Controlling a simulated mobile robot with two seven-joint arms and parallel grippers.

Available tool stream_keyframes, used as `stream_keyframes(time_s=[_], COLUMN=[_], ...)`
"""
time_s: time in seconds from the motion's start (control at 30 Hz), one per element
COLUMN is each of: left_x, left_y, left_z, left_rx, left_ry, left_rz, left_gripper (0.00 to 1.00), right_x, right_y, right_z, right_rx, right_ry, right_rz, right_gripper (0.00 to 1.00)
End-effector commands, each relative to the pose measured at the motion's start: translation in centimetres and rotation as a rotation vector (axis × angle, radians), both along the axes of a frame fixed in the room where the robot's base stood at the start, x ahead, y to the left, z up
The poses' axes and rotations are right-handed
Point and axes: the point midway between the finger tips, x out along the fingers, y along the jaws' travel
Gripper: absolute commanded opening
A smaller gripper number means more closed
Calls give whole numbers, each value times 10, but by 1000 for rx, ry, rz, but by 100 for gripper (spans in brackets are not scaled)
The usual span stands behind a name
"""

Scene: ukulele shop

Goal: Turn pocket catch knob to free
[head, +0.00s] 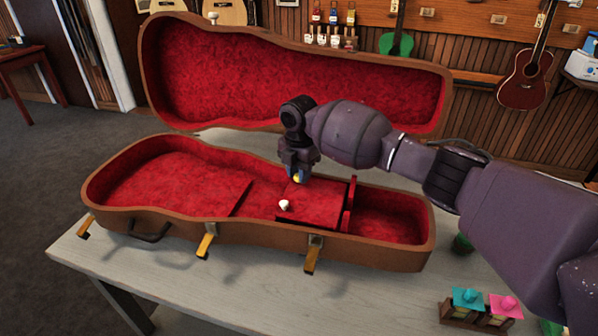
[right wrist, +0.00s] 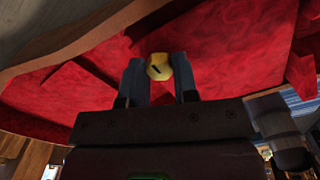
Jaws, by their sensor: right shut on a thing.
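The open case (head: 135,222) has a brown shell and red plush lining, and lies on the table with its lid raised at the back. Inside, a red pocket cover (head: 318,210) bears a small white knob (head: 284,205) near its front left. The yellow catch knob (right wrist: 159,68), with a dark line on its face, also shows in the head view (head: 296,178), partly hidden by my gripper. My right gripper (right wrist: 159,82) reaches down over the pocket and is shut on the yellow knob, a finger on each side. My left gripper is out of view.
Yellow latches hang on the case's front edge. A small wooden holder (head: 470,316) with teal and pink pieces stands at the table's front right. The raised case lid (head: 250,80) stands behind my right arm. The grey table (head: 180,265) is clear in front of the case.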

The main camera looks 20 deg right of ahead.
Motion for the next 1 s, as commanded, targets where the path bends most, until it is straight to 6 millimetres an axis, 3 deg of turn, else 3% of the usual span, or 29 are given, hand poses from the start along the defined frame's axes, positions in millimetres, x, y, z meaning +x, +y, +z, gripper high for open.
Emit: stream_keyframes(time_s=[0.23, 0.27, 0.43, 0.77, 1.0], left_x=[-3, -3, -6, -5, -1], left_y=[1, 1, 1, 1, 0], left_z=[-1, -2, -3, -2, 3], left_rx=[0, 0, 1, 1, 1], left_ry=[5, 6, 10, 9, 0], left_rz=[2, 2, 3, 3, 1], left_gripper=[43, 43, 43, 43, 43], right_x=[0, 0, 0, 0, 1], right_y=[1, 1, 1, 0, 0], right_z=[0, 0, 0, 3, 35], right_rx=[1, 1, 0, 1, 1], right_ry=[1, 1, 0, -1, -4], right_rz=[2, 2, 1, 0, 1], right_gripper=[4, 29, 54, 54, 54])
